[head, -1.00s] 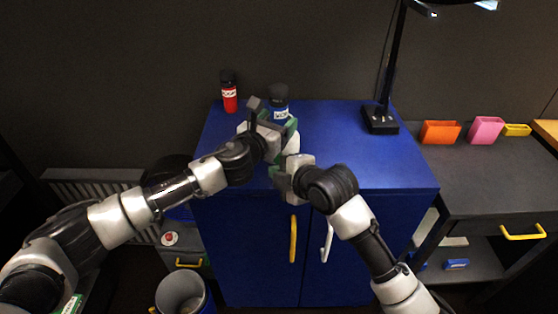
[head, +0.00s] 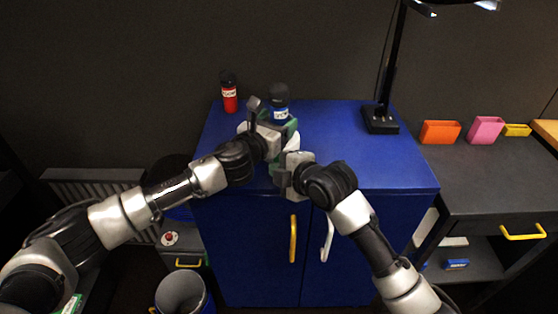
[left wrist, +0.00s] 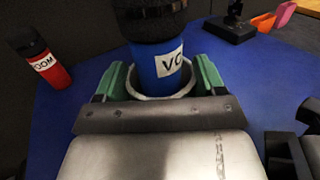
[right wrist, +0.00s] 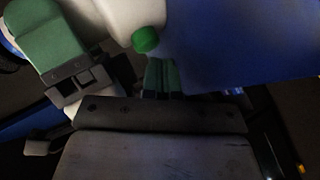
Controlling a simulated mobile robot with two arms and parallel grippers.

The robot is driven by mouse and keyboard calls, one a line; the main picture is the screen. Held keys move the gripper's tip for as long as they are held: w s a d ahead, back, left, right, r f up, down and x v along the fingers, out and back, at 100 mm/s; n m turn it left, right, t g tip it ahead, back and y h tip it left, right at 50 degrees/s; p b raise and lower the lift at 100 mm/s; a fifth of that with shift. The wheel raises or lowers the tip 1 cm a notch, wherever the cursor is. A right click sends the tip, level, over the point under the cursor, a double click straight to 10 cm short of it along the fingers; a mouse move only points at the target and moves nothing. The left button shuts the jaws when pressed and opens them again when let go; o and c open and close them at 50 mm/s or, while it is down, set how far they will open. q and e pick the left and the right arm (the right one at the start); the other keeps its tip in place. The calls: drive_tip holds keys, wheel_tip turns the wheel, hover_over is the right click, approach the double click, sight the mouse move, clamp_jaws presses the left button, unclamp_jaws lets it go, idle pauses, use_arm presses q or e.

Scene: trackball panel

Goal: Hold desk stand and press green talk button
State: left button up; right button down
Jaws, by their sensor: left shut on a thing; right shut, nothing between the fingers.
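A blue microphone with a black top (head: 279,97) and a white label stands in the desk stand, whose pale round rim (left wrist: 165,96) shows in the left wrist view. My left gripper (left wrist: 160,78) is shut on the stand, with a green finger on each side. The green talk button (right wrist: 146,39) sticks out from the white side of the stand (right wrist: 122,14) in the right wrist view. My right gripper (right wrist: 161,72) is shut and empty, its green fingertips just below the button in that picture. A small gap seems to remain; contact is not clear. The head view hides the button.
The stand is on the blue cabinet (head: 340,150). A red labelled microphone (head: 229,93) stands at its back left and a black desk lamp (head: 380,119) at its back right. The cabinet top between stand and lamp is clear.

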drive_tip(key=shift+w, duration=0.6)
idle(0.7)
drive_tip(key=shift+s, duration=1)
drive_tip(key=shift+s, duration=0.15)
drive_tip(key=s, duration=0.4)
drive_tip(key=shift+s, duration=0.4)
idle(0.5)
drive_tip(key=s+d+r, duration=0.4)
drive_tip(key=s+r, duration=0.1)
drive_tip(key=r, duration=0.1)
drive_tip(key=shift+s+d+r, duration=0.2)
drive_tip(key=shift+s+d, duration=0.05)
drive_tip(key=shift+d, duration=0.1)
idle(0.5)
